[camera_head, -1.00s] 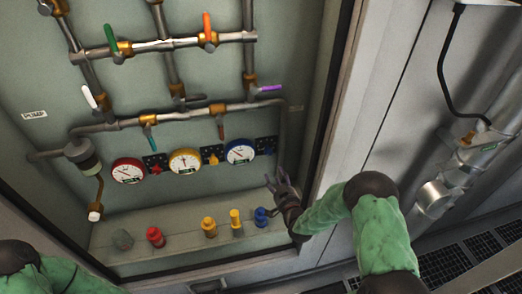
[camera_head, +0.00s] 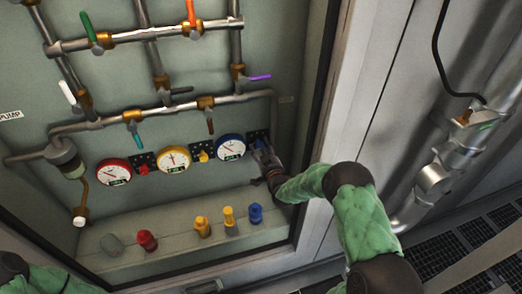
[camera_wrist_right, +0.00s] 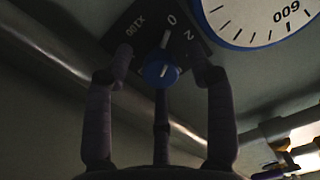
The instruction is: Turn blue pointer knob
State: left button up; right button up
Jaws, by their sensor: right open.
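The blue pointer knob (camera_wrist_right: 160,71) sits on a black square plate (camera_wrist_right: 133,35) with white markings in the right wrist view. A white pointer line on it leans toward the "0" mark. My right gripper (camera_wrist_right: 163,76) is open, its fingers spread on either side of the knob, with a third finger below; I cannot tell if any touches. In the head view my right gripper (camera_head: 262,158) is at the plate right of the blue-rimmed gauge (camera_head: 230,147) and covers most of that plate. My left gripper is out of view.
Red-rimmed (camera_head: 113,172) and yellow-rimmed (camera_head: 173,160) gauges stand to the left. Pipes with coloured valve levers run above. Red (camera_head: 147,240), yellow and blue (camera_head: 255,213) fittings stand on the ledge below. The cabinet's right frame (camera_head: 318,150) is close to my right arm.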

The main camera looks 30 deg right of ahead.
jog(key=shift+w, duration=0.2)
grip_shut()
dwell(0.3)
jog(key=m, duration=0.4)
jog(key=shift+m, duration=1.8)
